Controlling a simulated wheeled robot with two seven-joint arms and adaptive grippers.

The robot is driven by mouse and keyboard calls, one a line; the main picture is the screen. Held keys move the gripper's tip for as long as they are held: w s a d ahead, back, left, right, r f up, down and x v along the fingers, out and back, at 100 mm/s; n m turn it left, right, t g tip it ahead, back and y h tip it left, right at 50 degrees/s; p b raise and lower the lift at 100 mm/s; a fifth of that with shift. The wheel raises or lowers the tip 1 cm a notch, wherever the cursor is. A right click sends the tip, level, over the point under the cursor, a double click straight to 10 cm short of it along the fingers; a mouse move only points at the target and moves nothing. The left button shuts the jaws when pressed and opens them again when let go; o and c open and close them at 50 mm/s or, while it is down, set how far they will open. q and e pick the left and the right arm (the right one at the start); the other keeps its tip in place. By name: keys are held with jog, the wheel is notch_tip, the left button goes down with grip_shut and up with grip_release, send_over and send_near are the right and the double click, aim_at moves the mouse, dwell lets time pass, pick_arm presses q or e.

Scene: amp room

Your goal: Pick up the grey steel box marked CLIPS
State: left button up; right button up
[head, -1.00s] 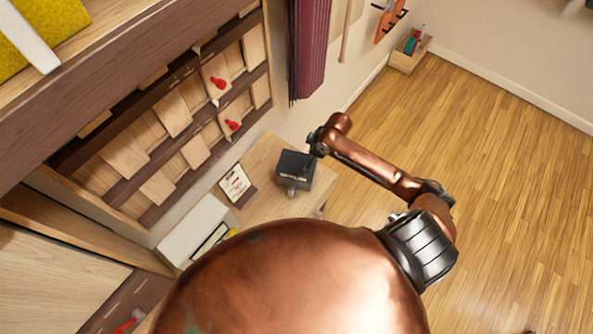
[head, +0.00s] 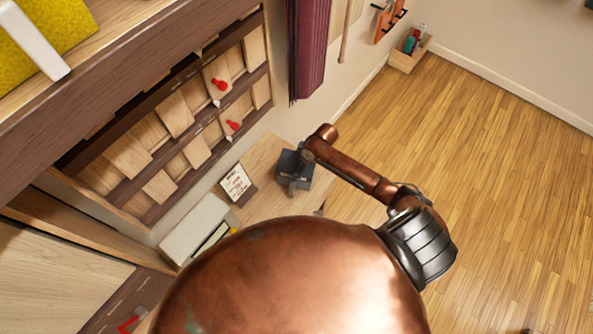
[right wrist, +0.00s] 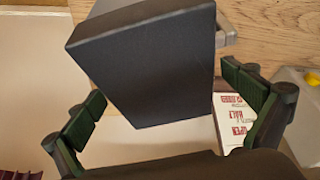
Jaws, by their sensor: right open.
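A dark grey box (head: 287,166) stands on a small wooden table below the wall rack in the head view; my right gripper (head: 298,168) is at it and covers part of it. In the right wrist view the box (right wrist: 150,65) fills the upper middle, its plain dark face toward the camera. No CLIPS lettering can be read. My right gripper (right wrist: 172,112) is open, one green-padded finger to the left of the box's lower part and the other to the right, with gaps on both sides. My left gripper is not in view.
A card with red lettering (head: 236,184) stands beside the box, and a white case (head: 196,231) is further left. The wooden table (head: 262,158) has little bare room. Pigeonhole shelving (head: 160,130) rises behind. Open wooden floor (head: 470,150) lies to the right.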

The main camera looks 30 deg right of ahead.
jog(key=shift+f, duration=0.2)
dwell(0.4)
jog(key=shift+c, duration=0.4)
jog(key=c, duration=1.9)
jog(key=shift+c, duration=0.5)
